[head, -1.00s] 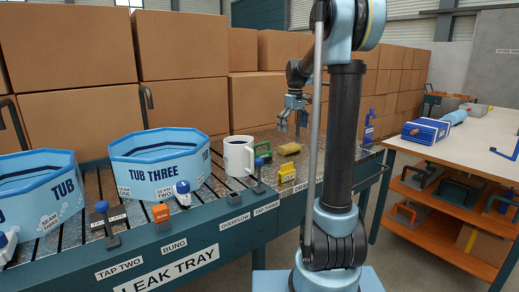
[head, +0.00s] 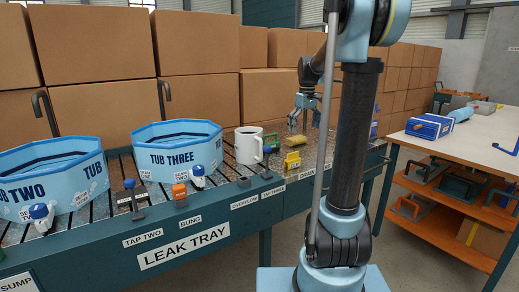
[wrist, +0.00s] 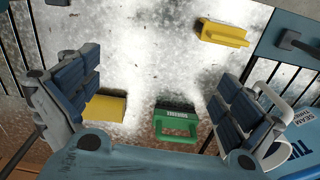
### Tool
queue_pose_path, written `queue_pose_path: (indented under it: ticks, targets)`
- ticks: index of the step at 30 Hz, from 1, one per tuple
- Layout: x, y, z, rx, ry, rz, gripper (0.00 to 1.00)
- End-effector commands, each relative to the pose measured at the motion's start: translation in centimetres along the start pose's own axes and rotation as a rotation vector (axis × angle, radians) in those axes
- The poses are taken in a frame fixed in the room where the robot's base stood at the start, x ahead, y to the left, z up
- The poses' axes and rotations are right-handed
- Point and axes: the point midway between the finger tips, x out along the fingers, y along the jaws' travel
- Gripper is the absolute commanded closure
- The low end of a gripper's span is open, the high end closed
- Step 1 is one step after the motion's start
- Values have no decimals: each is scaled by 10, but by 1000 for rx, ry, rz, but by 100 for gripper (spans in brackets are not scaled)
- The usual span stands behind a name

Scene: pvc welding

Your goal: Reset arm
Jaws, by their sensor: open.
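My gripper (head: 303,116) is open and empty, hanging over the right part of the leak tray bench in the head view. In the wrist view its two dark blue padded fingers (wrist: 155,95) stand wide apart with bench surface visible between them. Below lie a green block with a dark label (wrist: 176,124), a yellow block (wrist: 105,109) beside the left finger, and another yellow piece (wrist: 222,33) farther up. None is held. My arm stands upright across the right middle of the head view.
A white mug (head: 248,146) stands left of the green block. Tub three (head: 178,158) and tub two (head: 45,185) sit on the slatted tray. Cardboard boxes (head: 195,45) stand behind. A worktable with a blue box (head: 428,127) is at the right, with floor between.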

Motion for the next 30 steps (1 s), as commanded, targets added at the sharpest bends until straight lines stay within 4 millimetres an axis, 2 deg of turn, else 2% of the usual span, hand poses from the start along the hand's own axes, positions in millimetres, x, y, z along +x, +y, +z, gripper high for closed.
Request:
queue_pose_path:
  ticks: [5,14,23,30]
  targets:
    - [1,-16,28,36,11,6,0]
    - [15,-58,97,135,44,22,0]
    - [45,-99,166,240,79,34,0]
    - [81,-128,216,326,109,42,0]
